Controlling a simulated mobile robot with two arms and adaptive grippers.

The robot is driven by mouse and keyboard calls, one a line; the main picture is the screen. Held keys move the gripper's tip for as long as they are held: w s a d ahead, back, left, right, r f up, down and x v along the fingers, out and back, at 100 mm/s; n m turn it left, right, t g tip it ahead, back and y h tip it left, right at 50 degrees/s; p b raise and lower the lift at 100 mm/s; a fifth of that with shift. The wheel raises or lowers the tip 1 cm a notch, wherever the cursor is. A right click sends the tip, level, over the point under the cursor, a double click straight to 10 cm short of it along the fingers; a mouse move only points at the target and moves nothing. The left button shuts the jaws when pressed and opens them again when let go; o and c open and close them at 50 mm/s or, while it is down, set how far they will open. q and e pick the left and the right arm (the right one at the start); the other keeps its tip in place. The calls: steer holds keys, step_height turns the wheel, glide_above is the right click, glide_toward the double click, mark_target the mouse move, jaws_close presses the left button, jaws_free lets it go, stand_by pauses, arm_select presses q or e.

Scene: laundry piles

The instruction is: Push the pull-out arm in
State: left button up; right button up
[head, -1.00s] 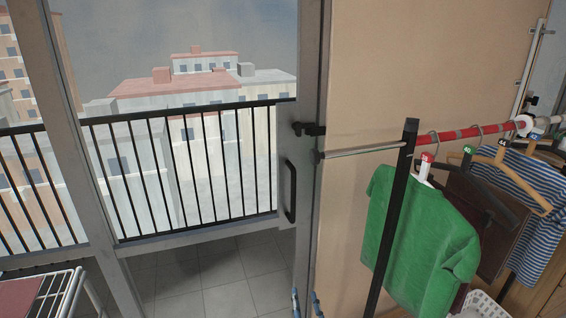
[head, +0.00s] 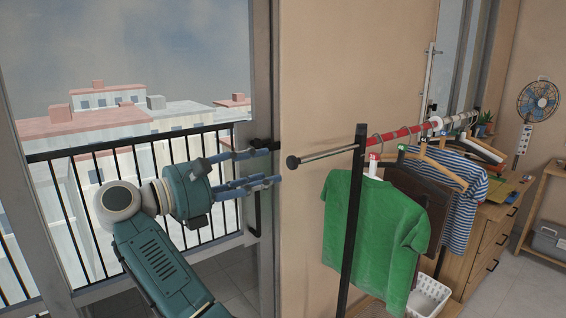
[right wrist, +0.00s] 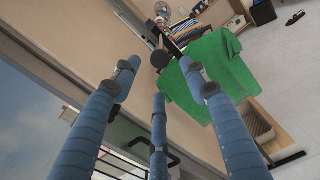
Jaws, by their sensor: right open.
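The pull-out arm (head: 325,155) is a thin metal rod with a black round knob at its left end. It sticks out to the left from the black post (head: 354,215) of the clothes rack. My right gripper (head: 279,163) has blue fingers, is open and empty, and points right at the knob from just left of it. In the right wrist view the knob (right wrist: 160,59) shows between and beyond the spread fingertips of my right gripper (right wrist: 160,78). I cannot tell whether any finger touches it. My left gripper is out of view.
A green shirt (head: 370,235) and other clothes hang from the rack's red and white rail (head: 405,132). A white basket (head: 428,300) stands below. The beige wall (head: 330,80) is behind the rod, and the balcony door frame (head: 265,90) is left of it.

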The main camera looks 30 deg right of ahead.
mark_target(290, 162)
steer(key=d, duration=0.2)
steer(key=d+p, duration=0.1)
steer(key=d, duration=0.1)
steer(key=shift+w+r, duration=0.1)
steer(key=shift+r, duration=0.1)
steer(key=d+p, duration=0.1)
steer(key=d, duration=0.2)
steer(key=shift+w+d+p, duration=0.15)
steer(key=shift+d+p, duration=0.1)
steer(key=shift+p, duration=0.1)
steer(key=shift+w+d+f, duration=0.1)
steer(key=shift+d+f, duration=0.1)
steer(key=shift+d, duration=0.4)
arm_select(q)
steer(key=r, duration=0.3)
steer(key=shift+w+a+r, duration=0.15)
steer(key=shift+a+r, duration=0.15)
arm_select(e)
steer(key=c, duration=1.1)
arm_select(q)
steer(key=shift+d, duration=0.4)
arm_select(e)
jaws_close()
